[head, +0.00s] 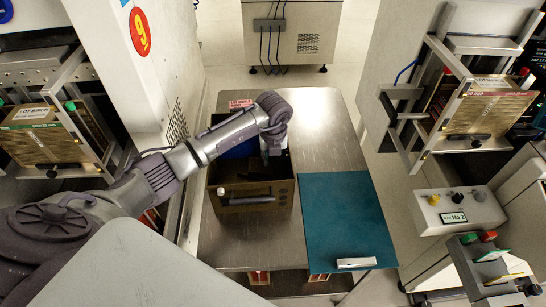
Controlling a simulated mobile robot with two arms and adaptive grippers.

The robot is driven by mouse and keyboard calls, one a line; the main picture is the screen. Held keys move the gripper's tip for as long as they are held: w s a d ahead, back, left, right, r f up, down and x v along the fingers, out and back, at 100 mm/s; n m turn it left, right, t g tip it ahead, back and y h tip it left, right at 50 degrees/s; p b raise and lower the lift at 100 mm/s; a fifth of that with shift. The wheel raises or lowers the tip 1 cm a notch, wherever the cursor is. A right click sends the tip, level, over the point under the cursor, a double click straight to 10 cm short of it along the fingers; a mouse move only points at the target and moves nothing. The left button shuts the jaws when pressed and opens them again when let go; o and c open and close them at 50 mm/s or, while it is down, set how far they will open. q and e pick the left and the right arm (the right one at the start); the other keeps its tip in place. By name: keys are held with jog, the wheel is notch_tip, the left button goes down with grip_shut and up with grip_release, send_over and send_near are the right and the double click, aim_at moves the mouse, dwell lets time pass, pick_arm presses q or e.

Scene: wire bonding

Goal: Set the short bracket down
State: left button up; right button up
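My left gripper (272,155) points down at the right side of the open brown crate (282,200), and my forearm crosses above the crate. Its fingertips are small and partly hidden, so I cannot tell if it is open or shut, or if it holds anything. A short pale bar (356,263), possibly the short bracket, lies on the front edge of the teal mat (345,210), apart from the gripper. Inside the crate I see dark shapes and a blue area (240,149); the arm hides part of them. My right gripper is not in view.
The crate and mat are on a metal table (318,125). Most of the mat is bare, and the table behind it is clear. A control box with buttons (455,208) stands at the right. Machines with framed fixtures stand on both sides, and a cabinet (290,35) behind.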

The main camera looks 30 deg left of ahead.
aim_at(273, 171)
pick_arm(q)
jog(key=shift+r, duration=0.3)
notch_tip(273, 171, up, 13)
jog(key=s, duration=0.1)
jog(key=shift+s+d+f, duration=0.15)
jog(key=shift+d+f, duration=0.05)
jog(key=shift+d, duration=0.2)
jog(key=shift+s+f, duration=0.1)
